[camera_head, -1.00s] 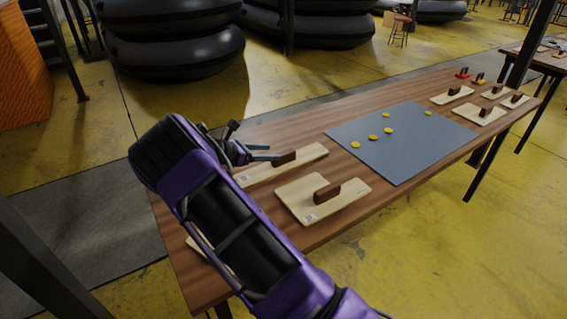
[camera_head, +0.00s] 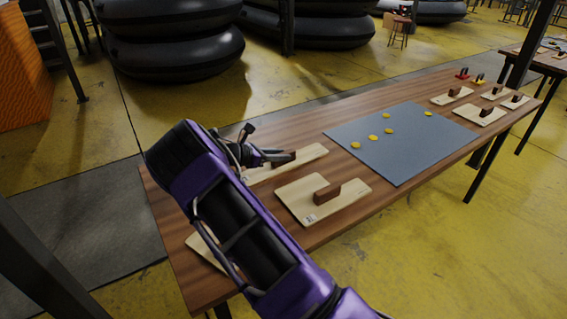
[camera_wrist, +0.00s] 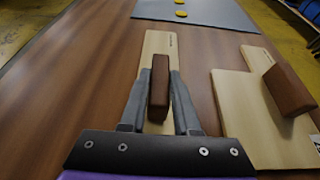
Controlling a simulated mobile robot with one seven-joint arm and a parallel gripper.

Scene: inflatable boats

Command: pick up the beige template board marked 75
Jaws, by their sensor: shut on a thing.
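A long, narrow beige board (camera_head: 312,156) lies on the wooden table with a dark brown block handle (camera_head: 283,157) standing on it. The board also shows in the wrist view (camera_wrist: 160,44), with the handle (camera_wrist: 159,84) upright. Its marking is too small to read. My gripper (camera_head: 278,158) is at the handle; in the wrist view its two fingers (camera_wrist: 160,92) stand on either side of the handle and are shut on it. The board appears to rest on the table. My arm hides part of its near end in the head view.
A wider beige board (camera_head: 300,203) with a brown handle lies just beside it. Another board (camera_head: 205,250) is partly behind my arm. A grey mat (camera_head: 400,150) with several yellow discs lies further along the table (camera_head: 345,230). More boards (camera_head: 478,115) lie at the far end.

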